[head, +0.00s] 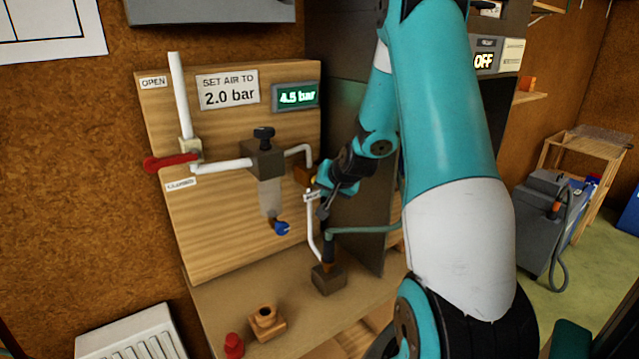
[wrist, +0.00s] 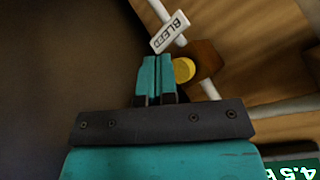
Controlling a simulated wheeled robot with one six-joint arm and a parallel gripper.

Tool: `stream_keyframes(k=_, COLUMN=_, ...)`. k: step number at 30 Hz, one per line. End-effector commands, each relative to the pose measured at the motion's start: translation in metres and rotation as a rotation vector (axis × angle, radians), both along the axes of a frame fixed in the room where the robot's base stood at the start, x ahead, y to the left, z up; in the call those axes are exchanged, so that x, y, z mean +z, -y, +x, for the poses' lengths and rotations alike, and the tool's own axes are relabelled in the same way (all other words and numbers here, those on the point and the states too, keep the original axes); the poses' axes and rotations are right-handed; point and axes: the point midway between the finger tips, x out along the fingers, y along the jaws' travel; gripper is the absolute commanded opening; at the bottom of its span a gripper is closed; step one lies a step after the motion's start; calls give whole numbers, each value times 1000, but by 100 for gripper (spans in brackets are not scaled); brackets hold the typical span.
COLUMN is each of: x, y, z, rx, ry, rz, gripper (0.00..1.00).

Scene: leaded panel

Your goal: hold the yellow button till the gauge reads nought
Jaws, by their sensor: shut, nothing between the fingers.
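The yellow button (wrist: 183,70) sits on a brown block (wrist: 207,60) by the BLEED label (wrist: 170,32) in the wrist view. My gripper (wrist: 157,62) is shut and empty. Its fingertips are just left of the button in that view, overlapping its left edge; I cannot tell whether they touch it. In the head view my gripper (head: 324,180) is close to the brown block (head: 304,174) on the wooden board, and the button is mostly hidden there. The gauge (head: 297,96) reads 4.5 bar, lit green.
A sign (head: 229,92) says SET AIR TO 2.0 bar. White pipes, a red lever (head: 170,162) and a regulator with a black knob (head: 263,140) are on the board (head: 222,240). A brass-coloured fitting (head: 267,322) and a red part (head: 234,345) stand on the bench.

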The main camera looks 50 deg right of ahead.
Motion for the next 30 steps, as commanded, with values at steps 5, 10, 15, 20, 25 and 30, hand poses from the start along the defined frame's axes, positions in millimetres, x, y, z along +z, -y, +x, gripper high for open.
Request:
stream_keyframes(k=5, x=0, y=0, z=0, rx=0, ry=0, rz=0, gripper=0)
stream_keyframes(k=10, x=0, y=0, z=0, rx=0, ry=0, rz=0, gripper=0)
stream_keyframes(k=15, x=0, y=0, z=0, rx=0, ry=0, rz=0, gripper=0)
stream_keyframes(k=20, x=0, y=0, z=0, rx=0, ry=0, rz=0, gripper=0)
stream_keyframes(k=25, x=0, y=0, z=2, rx=0, ry=0, rz=0, gripper=0)
stream_keyframes(k=30, x=0, y=2, z=7, rx=1, ry=1, rz=0, gripper=0)
